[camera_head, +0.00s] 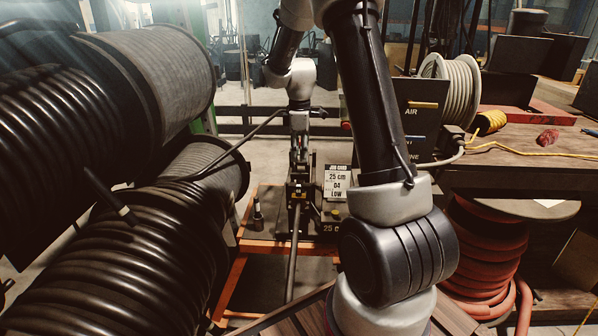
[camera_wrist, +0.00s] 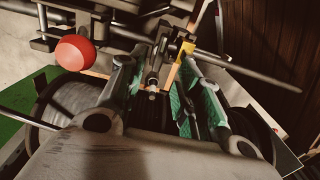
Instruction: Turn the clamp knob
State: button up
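My gripper (camera_head: 299,160) points down over the dark crimper and clamp assembly (camera_head: 298,192) on an orange-framed stand. In the wrist view my gripper (camera_wrist: 155,68) has its two green-padded fingers apart, with visible space between them. A small metal fitting (camera_wrist: 152,86) shows between the fingers, and I cannot tell whether either finger touches it. A red ball-shaped knob (camera_wrist: 76,53) is left of the fingers, apart from them. I cannot tell for certain which part is the clamp knob. The head view shows the clamp area small and partly covered by my gripper.
Large black hose reels (camera_head: 125,245) crowd the left. The orange stand (camera_head: 238,275) has a long bar (camera_head: 292,262) in front. A wooden bench (camera_head: 540,145) and red hose coil (camera_head: 487,250) are right.

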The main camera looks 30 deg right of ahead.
aim_at(300, 174)
notch_tip(300, 174, down, 7)
jog(key=shift+f, duration=0.2)
jog(key=shift+c, duration=0.4)
grip_shut()
